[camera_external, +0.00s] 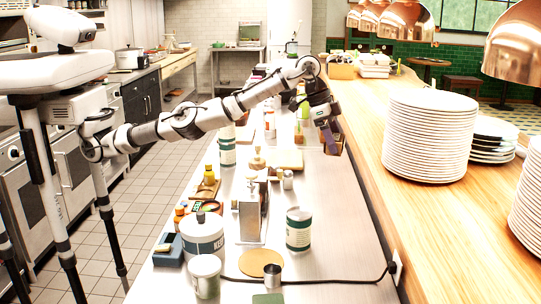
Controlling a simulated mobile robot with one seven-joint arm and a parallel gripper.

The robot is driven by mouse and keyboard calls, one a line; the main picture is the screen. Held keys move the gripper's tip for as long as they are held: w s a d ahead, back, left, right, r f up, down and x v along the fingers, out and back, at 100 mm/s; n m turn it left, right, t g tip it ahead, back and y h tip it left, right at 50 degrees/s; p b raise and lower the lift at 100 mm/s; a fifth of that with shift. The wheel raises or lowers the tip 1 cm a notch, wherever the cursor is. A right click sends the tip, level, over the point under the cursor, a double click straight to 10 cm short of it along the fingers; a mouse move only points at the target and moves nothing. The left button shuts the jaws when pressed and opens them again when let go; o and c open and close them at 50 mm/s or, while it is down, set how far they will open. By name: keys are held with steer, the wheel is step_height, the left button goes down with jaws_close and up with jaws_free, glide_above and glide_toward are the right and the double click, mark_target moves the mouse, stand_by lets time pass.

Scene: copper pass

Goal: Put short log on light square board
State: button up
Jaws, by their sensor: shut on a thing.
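My gripper (327,127) is at the end of the outstretched arm, above the right edge of the steel counter. It points down and is shut on a small brown piece, which looks like the short log (337,146); its shape is partly hidden by the fingers. A pale, roughly square board (289,160) lies on the counter to the left of and below my gripper in the picture. It looks like the light square board, though items in front hide part of it. The held piece is apart from this board.
The steel counter (335,270) is crowded with a white lidded pot (202,237), a green-and-white can (299,229), a metal grater-like box (250,214) and a round tan board (261,262). A raised wooden shelf (430,215) with a tall plate stack (430,135) borders the right side.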

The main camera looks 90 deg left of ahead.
steer(key=shift+r, duration=0.35)
steer(key=s+a+r+p, duration=0.1)
steer(key=a+r+p, duration=0.1)
steer(key=a, duration=0.8)
steer(key=r+n+y+p, duration=0.1)
steer(key=n+p, duration=0.2)
glide_above(283, 157)
steer(key=s, duration=0.1)
steer(key=f, duration=0.4)
steer(key=f+p, duration=0.1)
steer(key=f, duration=0.4)
steer(key=f+p, duration=0.1)
steer(key=f, duration=0.4)
steer(key=shift+s+d+f, duration=0.15)
steer(key=shift+s+f, duration=0.05)
steer(key=shift+s, duration=0.15)
steer(key=shift+f+p, duration=0.6)
steer(key=shift+f, duration=2.15)
